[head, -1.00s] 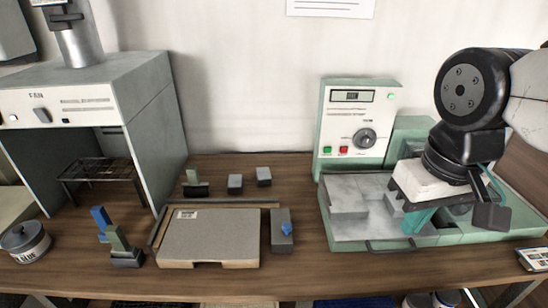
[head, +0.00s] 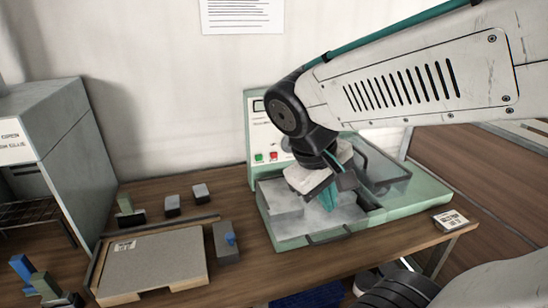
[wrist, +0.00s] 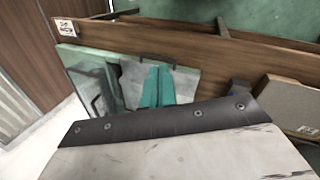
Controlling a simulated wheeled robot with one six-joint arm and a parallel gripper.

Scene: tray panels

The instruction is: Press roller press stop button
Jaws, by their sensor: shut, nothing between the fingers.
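The roller press (head: 400,205) is a pale green machine with an upright control panel (head: 252,133) at its back left. On the panel are a red button (head: 273,156) and, to its left, a green button (head: 258,157). Labels on them are too small to read. My gripper (head: 328,200) has teal fingers, is shut and empty, and points down over the grey bed of the press, in front and right of the buttons. My arm hides the panel's right part. The wrist view shows the fingers (wrist: 155,86) over the press bed, with no buttons in sight.
A grey board (head: 150,262) and a grey block with a blue knob (head: 226,243) lie left of the press. Small blocks (head: 172,206) stand behind the board. A grey cabinet (head: 60,150) is at far left. A small card (head: 450,220) lies right of the press.

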